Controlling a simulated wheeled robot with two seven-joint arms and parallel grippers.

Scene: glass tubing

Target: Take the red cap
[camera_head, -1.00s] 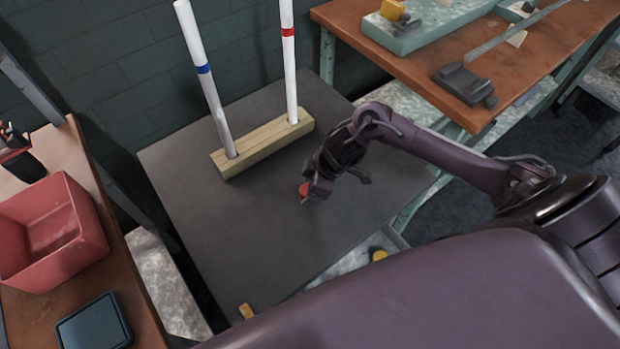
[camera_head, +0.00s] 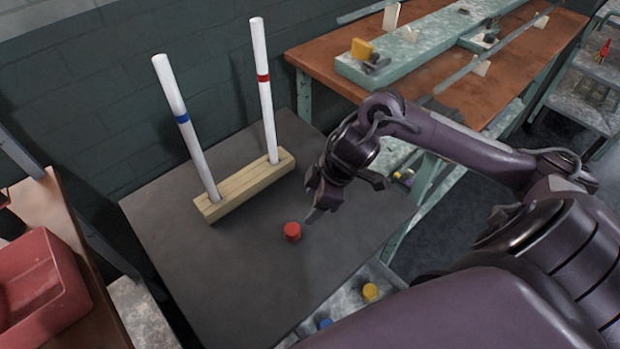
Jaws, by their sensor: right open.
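The red cap (camera_head: 292,232) stands on the dark grey table top, in front of the wooden block. It is in full view and nothing holds it. My right gripper (camera_head: 314,214) is just to the right of the cap and appears a little above the table, with its jaws open and empty. The exact gap between fingers and cap is hard to tell. My left gripper is not in view.
A wooden block (camera_head: 245,187) holds two upright white tubes, one with a blue band (camera_head: 186,130), one with a red band (camera_head: 265,100). A yellow cap (camera_head: 370,291) and a blue cap (camera_head: 326,324) lie lower down. A pink bin (camera_head: 40,290) stands left.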

